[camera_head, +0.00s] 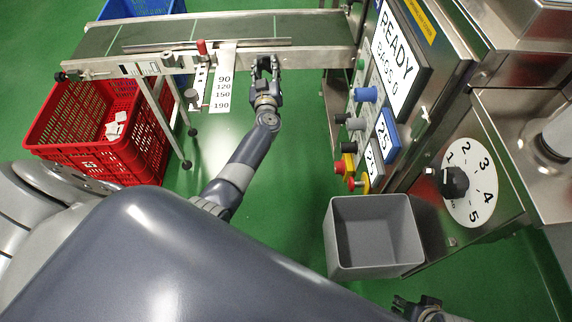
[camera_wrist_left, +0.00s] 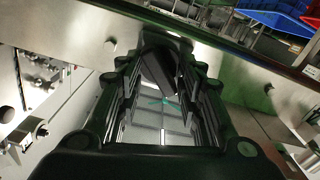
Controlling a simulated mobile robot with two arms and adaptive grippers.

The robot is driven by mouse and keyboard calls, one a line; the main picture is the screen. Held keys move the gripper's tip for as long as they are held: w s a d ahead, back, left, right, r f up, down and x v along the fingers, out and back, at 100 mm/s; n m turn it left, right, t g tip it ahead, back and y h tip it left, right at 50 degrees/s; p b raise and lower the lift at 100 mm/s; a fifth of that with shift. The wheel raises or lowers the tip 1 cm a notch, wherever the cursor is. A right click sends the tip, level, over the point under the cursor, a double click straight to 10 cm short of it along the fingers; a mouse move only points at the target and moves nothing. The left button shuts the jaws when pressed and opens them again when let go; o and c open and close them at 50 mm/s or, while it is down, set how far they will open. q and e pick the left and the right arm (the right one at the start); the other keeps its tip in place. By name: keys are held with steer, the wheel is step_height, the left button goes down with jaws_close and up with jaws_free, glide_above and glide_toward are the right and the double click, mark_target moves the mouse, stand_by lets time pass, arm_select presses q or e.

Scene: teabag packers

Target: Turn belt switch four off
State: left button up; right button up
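My left gripper (camera_head: 265,66) is at the front side of the conveyor belt (camera_head: 300,28), close to its steel rail. Its two fingers stand apart in the head view. In the left wrist view the gripper (camera_wrist_left: 165,85) faces a shiny steel surface, and a dark block-like part (camera_wrist_left: 158,68) shows between the fingers; I cannot tell whether they touch it. No switch with a readable number four shows on the belt, and the gripper may hide one. My right gripper (camera_head: 418,306) is partly in view at the bottom edge; its fingers are unclear.
A paper scale (camera_head: 222,85) hangs on the rail beside my left gripper. A red crate (camera_head: 85,120) stands below left, a blue crate (camera_head: 140,8) behind. The control panel (camera_head: 395,60), a numbered dial (camera_head: 468,182) and a grey bin (camera_head: 372,235) stand at right.

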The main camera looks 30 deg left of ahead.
arm_select(q)
steer(key=m, duration=0.3)
steer(key=shift+d+b, duration=0.1)
steer(key=shift+b, duration=0.25)
steer(key=s+d+h+p, duration=0.1)
steer(key=s+d+p, duration=0.4)
steer(key=s+d, duration=0.3)
steer(key=s+d+f+m+g+h+p, duration=0.2)
steer(key=s+d+f+m+h+p, duration=0.1)
steer(key=s+f, duration=0.4)
steer(key=s+d+f+m+g+h+p, duration=0.2)
steer(key=s+d+f, duration=0.5)
steer(key=f, duration=0.6)
steer(key=shift+s+d+m+h+p, duration=0.4)
steer(key=shift+d+m+h, duration=0.45)
steer(key=shift+h, duration=0.85)
steer(key=shift+a, duration=0.15)
